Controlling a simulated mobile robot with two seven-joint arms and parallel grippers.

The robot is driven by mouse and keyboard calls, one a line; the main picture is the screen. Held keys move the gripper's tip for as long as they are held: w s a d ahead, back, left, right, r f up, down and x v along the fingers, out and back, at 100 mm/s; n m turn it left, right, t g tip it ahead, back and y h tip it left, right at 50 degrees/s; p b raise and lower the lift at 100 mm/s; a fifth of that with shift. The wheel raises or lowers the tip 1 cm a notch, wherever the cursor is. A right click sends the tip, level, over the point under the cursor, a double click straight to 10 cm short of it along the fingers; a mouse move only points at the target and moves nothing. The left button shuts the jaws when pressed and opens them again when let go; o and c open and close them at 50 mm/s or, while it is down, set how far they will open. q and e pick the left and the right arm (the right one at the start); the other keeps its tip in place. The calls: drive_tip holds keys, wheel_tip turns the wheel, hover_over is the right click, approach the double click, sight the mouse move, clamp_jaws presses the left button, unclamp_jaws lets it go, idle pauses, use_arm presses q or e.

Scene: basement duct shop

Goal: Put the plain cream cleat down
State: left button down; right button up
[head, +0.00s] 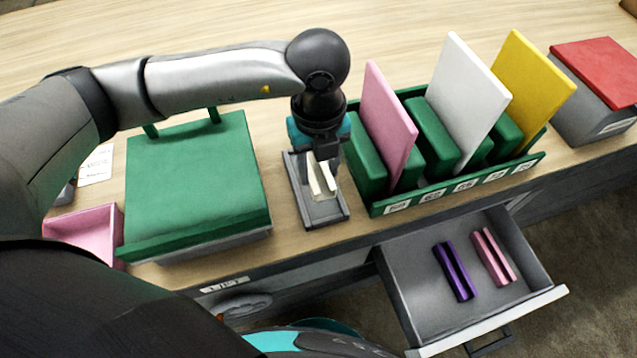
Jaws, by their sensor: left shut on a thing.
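The plain cream cleat (316,189) is in the jaws of my left gripper (322,178). The gripper points down over a small grey tray (328,214) on the bench. The cleat is low within the tray's outline; I cannot tell whether it touches the tray floor. Part of the cleat is hidden by the gripper fingers. My right gripper is not in the head view.
A green box (195,175) stands left, with a pink bin (85,230) beside it. A green rack (455,188) holds pink, white and yellow panels. An open drawer (405,283) holds a purple cleat (453,271) and a pink cleat (492,256). A red-topped box (597,75) stands far right.

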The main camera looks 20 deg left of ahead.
sight(318, 181)
use_arm(q)
wheel_tip(318, 181, down, 6)
drive_tip(key=shift+r+b, duration=0.25)
drive_tip(key=shift+b, duration=0.25)
drive_tip(key=shift+f, duration=0.15)
drive_tip(key=shift+c, duration=1.7)
unclamp_jaws()
drive_tip(key=shift+r, duration=0.4)
wheel_tip(318, 181, up, 12)
drive_tip(key=p, duration=0.2)
drive_tip(key=shift+f, duration=0.15)
